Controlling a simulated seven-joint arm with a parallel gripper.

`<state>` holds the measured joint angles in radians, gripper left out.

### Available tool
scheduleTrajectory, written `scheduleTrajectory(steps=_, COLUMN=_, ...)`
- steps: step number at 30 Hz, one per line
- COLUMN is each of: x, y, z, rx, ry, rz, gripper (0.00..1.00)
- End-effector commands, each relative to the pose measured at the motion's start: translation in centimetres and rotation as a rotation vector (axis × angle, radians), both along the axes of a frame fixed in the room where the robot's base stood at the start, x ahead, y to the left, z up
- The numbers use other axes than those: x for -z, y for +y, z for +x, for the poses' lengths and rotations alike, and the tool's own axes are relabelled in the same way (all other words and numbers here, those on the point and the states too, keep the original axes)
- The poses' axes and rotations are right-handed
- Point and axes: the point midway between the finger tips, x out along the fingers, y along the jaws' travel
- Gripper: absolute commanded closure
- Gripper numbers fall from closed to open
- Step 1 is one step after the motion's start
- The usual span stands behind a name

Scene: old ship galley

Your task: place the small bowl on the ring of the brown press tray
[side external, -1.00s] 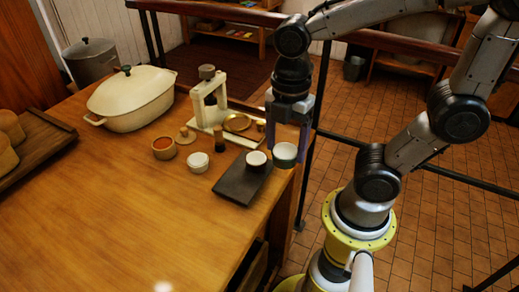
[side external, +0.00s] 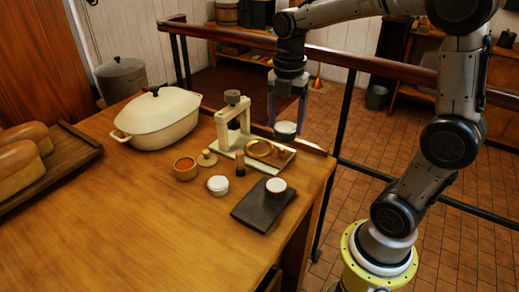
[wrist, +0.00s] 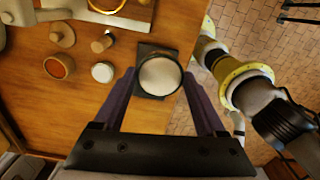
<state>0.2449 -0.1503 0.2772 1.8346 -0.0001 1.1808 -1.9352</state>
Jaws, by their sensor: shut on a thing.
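My gripper (side external: 286,118) is shut on the small bowl (side external: 285,131), dark outside and pale inside. It holds the bowl upright, raised near the table's right edge. In the wrist view the bowl (wrist: 160,76) sits between the fingertips and covers part of the dark slab below. The brown press tray (side external: 284,161) lies beside the cream press (side external: 231,128), to the left of and below the bowl in the side view. Its brass ring (side external: 259,148) looks empty. In the wrist view the tray (wrist: 132,19) is cut off at the top edge.
A dark slab (side external: 250,212) carries a white-topped cup (side external: 276,187). A cream casserole (side external: 158,118) is farther back. The front table is clear.

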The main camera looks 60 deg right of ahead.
Motion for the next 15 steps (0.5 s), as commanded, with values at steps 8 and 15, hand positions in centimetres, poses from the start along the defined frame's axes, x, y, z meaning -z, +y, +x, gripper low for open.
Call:
scheduleTrajectory(steps=8, x=1.7, y=-3.8, z=0.4, rx=0.116, ry=-0.001, rz=0.000, gripper=0.87)
scheduleTrajectory(steps=15, x=3.7, y=-5.4, z=4.3, rx=0.120, ry=0.002, rz=0.001, gripper=0.87)
